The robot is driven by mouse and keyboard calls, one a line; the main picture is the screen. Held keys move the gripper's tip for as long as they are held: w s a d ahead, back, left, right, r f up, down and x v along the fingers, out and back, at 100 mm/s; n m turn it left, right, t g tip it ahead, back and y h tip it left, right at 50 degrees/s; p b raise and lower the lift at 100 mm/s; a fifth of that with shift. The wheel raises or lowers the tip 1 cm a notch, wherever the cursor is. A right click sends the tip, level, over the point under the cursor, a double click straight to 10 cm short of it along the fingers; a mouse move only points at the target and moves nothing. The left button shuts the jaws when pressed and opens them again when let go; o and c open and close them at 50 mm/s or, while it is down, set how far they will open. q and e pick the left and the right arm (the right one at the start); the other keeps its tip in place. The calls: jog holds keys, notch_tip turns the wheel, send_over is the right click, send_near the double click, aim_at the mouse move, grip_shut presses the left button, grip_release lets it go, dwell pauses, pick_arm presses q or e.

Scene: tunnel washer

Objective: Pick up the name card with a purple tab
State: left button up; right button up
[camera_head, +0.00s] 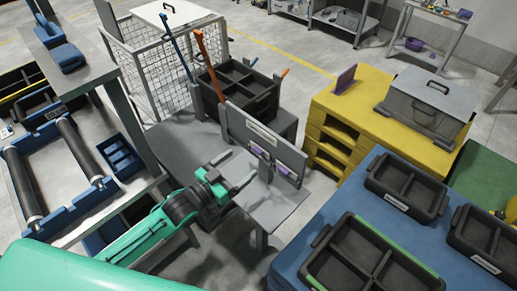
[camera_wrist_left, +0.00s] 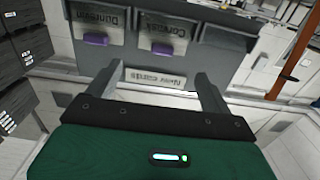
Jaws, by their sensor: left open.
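A grey upright rack (camera_head: 237,123) stands on a grey table, with name cards in its pockets. Two purple tabs show on it, one at the left (camera_head: 257,151) and one at the right (camera_head: 283,169). In the left wrist view the cards appear upside down, with one purple tab (camera_wrist_left: 96,39) at the left and another (camera_wrist_left: 162,48) near the middle. A third pocket (camera_wrist_left: 228,40) shows no tab. My left gripper (camera_head: 243,165) is open and empty in front of the rack; its fingers (camera_wrist_left: 155,77) point at the rack and appear apart from the tabs. My right gripper is not in view.
A dark divided crate (camera_head: 240,88) stands behind the rack. A yellow shelf unit (camera_head: 375,110) with a lidded grey box (camera_head: 428,100) is at the right. A blue table (camera_head: 392,222) with black trays is at the front right. A roller stand (camera_head: 60,165) is at the left.

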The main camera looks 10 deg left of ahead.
aim_at(255, 152)
pick_arm(q)
jog(key=shift+x, duration=0.95)
jog(key=shift+w+d+p, duration=0.1)
jog(key=shift+w+p, duration=0.15)
jog(key=shift+p, duration=0.1)
jog(key=p+x, duration=0.1)
jog(key=x, duration=0.2)
jog(key=shift+w+f, duration=0.1)
jog(key=shift+w, duration=0.15)
jog(key=shift+w+d+f+p, duration=0.1)
jog(key=shift+w+d+p, duration=0.15)
jog(key=shift+w+p, duration=0.05)
jog(key=shift+w+d, duration=0.15)
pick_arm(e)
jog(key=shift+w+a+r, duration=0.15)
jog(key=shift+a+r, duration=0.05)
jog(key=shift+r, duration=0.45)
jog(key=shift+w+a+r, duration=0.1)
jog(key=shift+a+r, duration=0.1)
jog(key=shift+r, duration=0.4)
pick_arm(q)
jog(key=c, duration=0.7)
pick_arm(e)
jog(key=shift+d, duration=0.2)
